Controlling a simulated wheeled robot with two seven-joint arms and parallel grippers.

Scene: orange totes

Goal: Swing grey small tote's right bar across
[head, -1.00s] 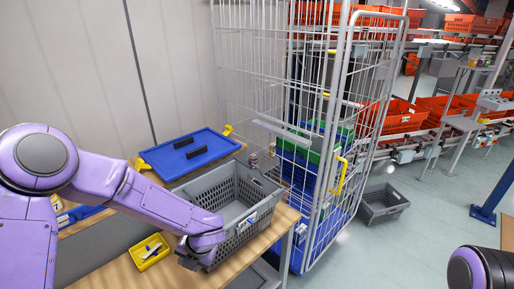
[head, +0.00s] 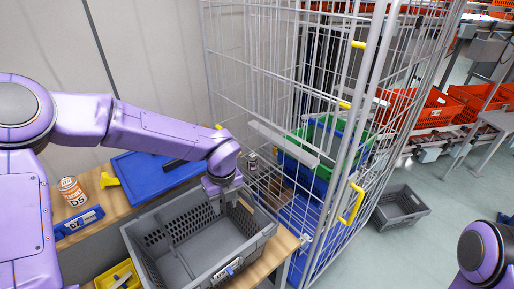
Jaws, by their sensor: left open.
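The grey small tote (head: 249,252) stands open and upright on the wooden table, and I see no loose items in it. My left gripper (head: 223,206) points down at the tote's far rim, near its far right corner. The gripper is open, but its fingers are small and partly merge with the grey rim. I cannot tell whether they touch the tote. The tote's right bar cannot be made out clearly there. My right gripper is out of view; only part of my right arm shows at the lower right.
A blue lid-like panel (head: 146,178) lies behind the tote. A yellow tray (head: 117,275) and an orange-white can (head: 72,191) are to the left. A tall wire cage trolley (head: 330,150) stands close on the right. Another grey tote (head: 402,207) is on the floor.

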